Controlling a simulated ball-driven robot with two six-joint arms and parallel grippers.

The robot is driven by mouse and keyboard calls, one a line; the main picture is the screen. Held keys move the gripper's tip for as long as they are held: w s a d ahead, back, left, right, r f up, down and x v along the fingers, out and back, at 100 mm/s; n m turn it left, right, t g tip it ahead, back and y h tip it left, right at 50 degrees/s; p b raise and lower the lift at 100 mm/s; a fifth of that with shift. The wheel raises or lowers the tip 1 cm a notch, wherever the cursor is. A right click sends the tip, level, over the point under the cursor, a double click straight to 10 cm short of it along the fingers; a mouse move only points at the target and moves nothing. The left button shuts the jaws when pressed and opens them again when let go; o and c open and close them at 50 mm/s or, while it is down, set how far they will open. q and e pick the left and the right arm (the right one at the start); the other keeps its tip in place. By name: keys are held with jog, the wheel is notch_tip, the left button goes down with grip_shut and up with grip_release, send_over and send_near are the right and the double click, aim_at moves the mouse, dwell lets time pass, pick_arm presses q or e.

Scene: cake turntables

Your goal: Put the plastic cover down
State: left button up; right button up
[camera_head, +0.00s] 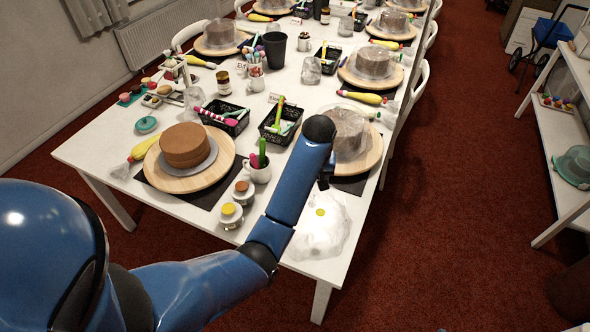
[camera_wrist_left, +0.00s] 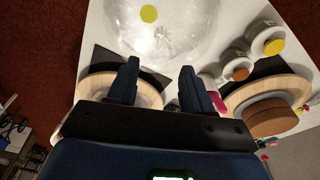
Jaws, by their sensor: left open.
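The clear plastic cover (camera_head: 318,235) with a yellow spot on top sits at the table's near right corner. In the wrist view the cover (camera_wrist_left: 165,38) lies just beyond my left gripper (camera_wrist_left: 160,75), with its yellow spot at the top. My left gripper is open, and nothing shows between its fingers. In the head view my blue arm hides most of that gripper. An uncovered brown cake (camera_head: 185,145) stands on a round wooden turntable (camera_head: 222,168) at the near left. My right gripper is not in view.
Two small pots with yellow and brown tops (camera_head: 231,213) stand left of the cover. A greyish cake (camera_head: 350,135) on another turntable is partly behind my arm. Black baskets (camera_head: 226,116), cups and piping bags crowd the table (camera_head: 105,150). Red carpet is clear at right.

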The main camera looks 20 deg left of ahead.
pick_arm(q)
jog(key=s+f+t, duration=0.1)
jog(key=f, duration=0.2)
jog(key=s+a+f+t, duration=0.1)
jog(key=s+f, duration=0.1)
jog(key=f, duration=0.1)
jog(key=s+f+m+t, duration=0.1)
jog(key=f, duration=0.3)
jog(key=shift+s+a+f+t, duration=0.1)
jog(key=shift+s+a+t, duration=0.15)
jog(key=shift+s+t, duration=0.15)
jog(key=s+a+r+m+t, duration=0.2)
jog(key=s+t, duration=0.6)
jog(key=s, duration=0.9)
jog(key=s+r+t, duration=0.4)
jog(key=s+r, duration=0.6)
jog(key=r, duration=0.1)
jog(key=shift+s+a+r+m+h, duration=0.25)
jog(key=shift+a+r+m+h, duration=0.05)
jog(key=shift+a+r+m, duration=0.1)
